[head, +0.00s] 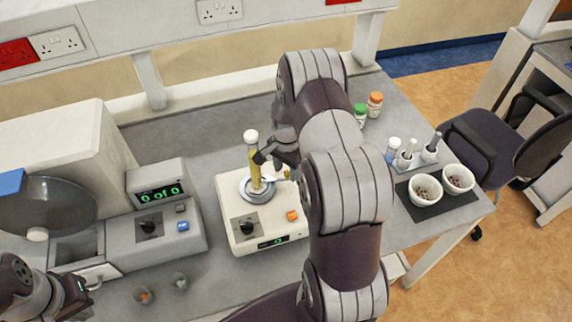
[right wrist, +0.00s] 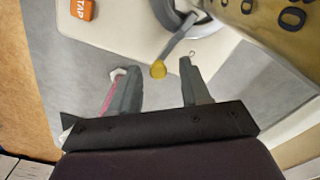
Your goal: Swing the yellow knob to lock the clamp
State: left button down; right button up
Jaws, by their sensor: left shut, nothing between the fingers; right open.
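The yellow knob (right wrist: 158,70) sits on the end of a grey lever (right wrist: 178,37) that comes off the clamp ring (right wrist: 172,12) in the right wrist view. My right gripper (right wrist: 161,75) is open, with the knob between the lines of its two fingertips; I cannot tell whether either finger touches it. In the head view my right gripper (head: 274,163) is beside the cylinder of yellow powder (head: 254,168), which stands upright in the clamp ring (head: 258,192) on the white tapping machine (head: 232,212). My left gripper (head: 88,284) is shut and empty at the lower left.
An instrument reading "0 of 0" (head: 158,194) stands left of the machine. Two small cups (head: 180,282) are near the front edge. Orange-capped (head: 375,104) and green-capped (head: 360,114) bottles and white bowls (head: 458,179) are at the right. My right arm covers the middle bench.

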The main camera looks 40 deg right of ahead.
aim_at(287, 172)
jog(key=shift+s+d+f, duration=0.15)
jog(key=shift+d+f, duration=0.1)
jog(key=shift+a, duration=0.1)
grip_shut()
jog(key=shift+w+f+n+b, duration=0.1)
jog(key=shift+w+n+b, duration=0.15)
jog(key=shift+n+b, duration=0.25)
jog(key=shift+w+d+n, duration=0.2)
jog(key=shift+w+n, duration=0.05)
jog(key=shift+n, duration=0.45)
grip_release()
jog(key=shift+r, duration=0.2)
jog(key=shift+r+b, duration=0.3)
notch_tip(287, 172, up, 12)
jog(key=b, duration=0.3)
